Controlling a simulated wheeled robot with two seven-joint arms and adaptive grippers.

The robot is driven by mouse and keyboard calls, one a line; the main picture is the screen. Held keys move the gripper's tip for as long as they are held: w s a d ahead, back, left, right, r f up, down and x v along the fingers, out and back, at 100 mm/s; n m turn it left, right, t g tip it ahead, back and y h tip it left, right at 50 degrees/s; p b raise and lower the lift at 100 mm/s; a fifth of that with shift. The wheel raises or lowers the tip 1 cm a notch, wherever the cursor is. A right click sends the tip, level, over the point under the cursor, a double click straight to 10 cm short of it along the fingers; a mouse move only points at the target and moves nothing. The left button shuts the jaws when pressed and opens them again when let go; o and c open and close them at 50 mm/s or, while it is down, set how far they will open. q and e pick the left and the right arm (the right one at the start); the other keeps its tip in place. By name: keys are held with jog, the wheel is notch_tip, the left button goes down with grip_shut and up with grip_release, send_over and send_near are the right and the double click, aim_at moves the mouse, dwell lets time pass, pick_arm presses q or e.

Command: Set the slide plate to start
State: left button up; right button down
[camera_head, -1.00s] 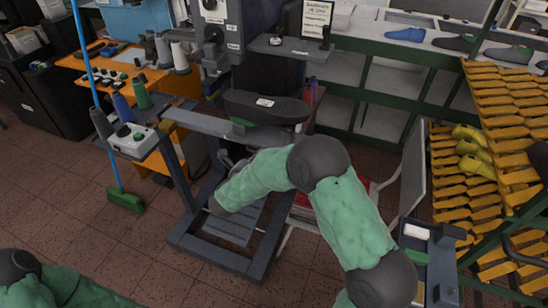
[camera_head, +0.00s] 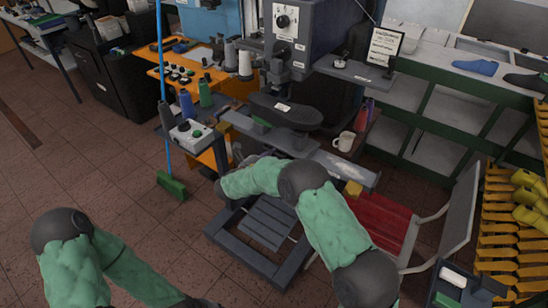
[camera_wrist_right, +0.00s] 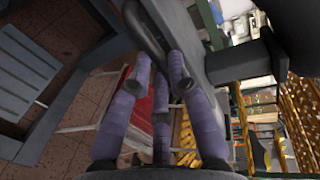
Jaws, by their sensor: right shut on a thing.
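The grey slide plate (camera_head: 288,139) appears to lie along the rail at the front of the press, below the dark shoe-shaped pad. My right gripper (camera_head: 239,157) is just in front of the rail, partly hidden by my own arm. In the right wrist view its purple fingers (camera_wrist_right: 160,85) close around a dark curved handle (camera_wrist_right: 147,28) beside a grey bar. My left arm is at the lower left, its gripper out of view.
The press (camera_head: 308,35) stands behind the rail. A button box (camera_head: 190,132) is on the left, and a white mug (camera_head: 344,142) sits on the right. A red seat (camera_head: 385,225) and yellow rack (camera_head: 500,225) stand right. Open floor lies at front left.

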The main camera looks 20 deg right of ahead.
jog(key=c, duration=1.2)
grip_release()
jog(key=shift+o, duration=0.2)
jog(key=v, duration=1.2)
